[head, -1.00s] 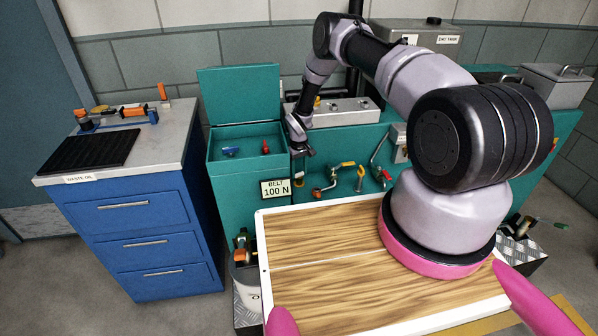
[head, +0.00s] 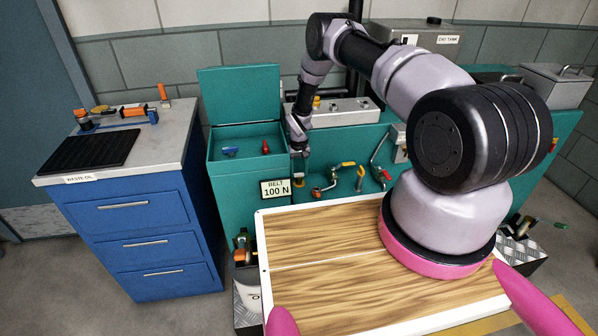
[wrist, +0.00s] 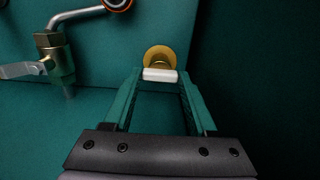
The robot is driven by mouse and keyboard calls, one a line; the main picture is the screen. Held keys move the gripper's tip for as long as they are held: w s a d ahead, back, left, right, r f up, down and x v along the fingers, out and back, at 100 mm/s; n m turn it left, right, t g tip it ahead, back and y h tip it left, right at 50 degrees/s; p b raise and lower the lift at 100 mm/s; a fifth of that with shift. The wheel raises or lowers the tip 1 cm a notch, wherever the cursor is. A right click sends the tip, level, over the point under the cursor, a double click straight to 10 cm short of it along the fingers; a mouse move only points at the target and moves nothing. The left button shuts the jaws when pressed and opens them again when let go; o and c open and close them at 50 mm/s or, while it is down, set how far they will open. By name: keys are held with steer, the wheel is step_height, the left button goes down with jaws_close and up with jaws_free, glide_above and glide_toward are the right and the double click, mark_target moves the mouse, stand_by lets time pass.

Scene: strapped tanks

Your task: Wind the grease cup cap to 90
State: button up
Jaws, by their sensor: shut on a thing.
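In the wrist view a round brass-coloured piece, which looks like the grease cup cap (wrist: 158,54), sits on the teal panel with a pale bar (wrist: 160,75) across its front. My gripper (wrist: 160,78) is shut on the bar, with one teal finger at each end. Any scale or mark for 90 cannot be made out.
A brass valve with a lever (wrist: 54,58) is left of the cap. In the head view several valves and pipes (head: 360,178) line the panel to the right. An open teal bin (head: 246,150) stands left of my gripper. A wooden-topped board (head: 330,260) lies in front.

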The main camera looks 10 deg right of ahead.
steer(key=o, duration=1.4)
steer(key=shift+c, duration=0.2)
step_height(320, 180, up, 11)
